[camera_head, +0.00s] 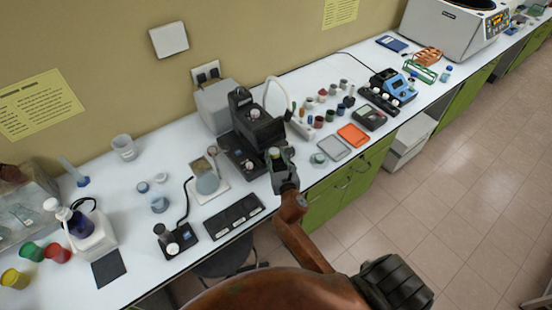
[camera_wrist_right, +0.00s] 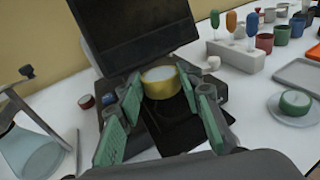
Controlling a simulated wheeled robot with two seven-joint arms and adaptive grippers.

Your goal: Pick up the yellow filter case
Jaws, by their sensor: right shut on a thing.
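The yellow filter case (camera_wrist_right: 160,91) is a short round yellow ring with a pale top. In the right wrist view it sits between the fingertips of my right gripper (camera_wrist_right: 161,88), which is shut on it. In the head view my right gripper (camera_head: 280,158) is at the front of the black instrument, and a small part of the yellow case (camera_head: 274,153) shows at its tip. The case appears above the instrument's black base, but I cannot tell the gap exactly. My left gripper is not in view.
The black instrument (camera_head: 255,125) stands close behind my right gripper. A glass flask (camera_head: 208,183) on a pale plate is to the left. An orange tray (camera_head: 353,135), a grey tray (camera_head: 334,148) and several small jars are to the right. A black rack (camera_head: 234,215) lies near the front edge.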

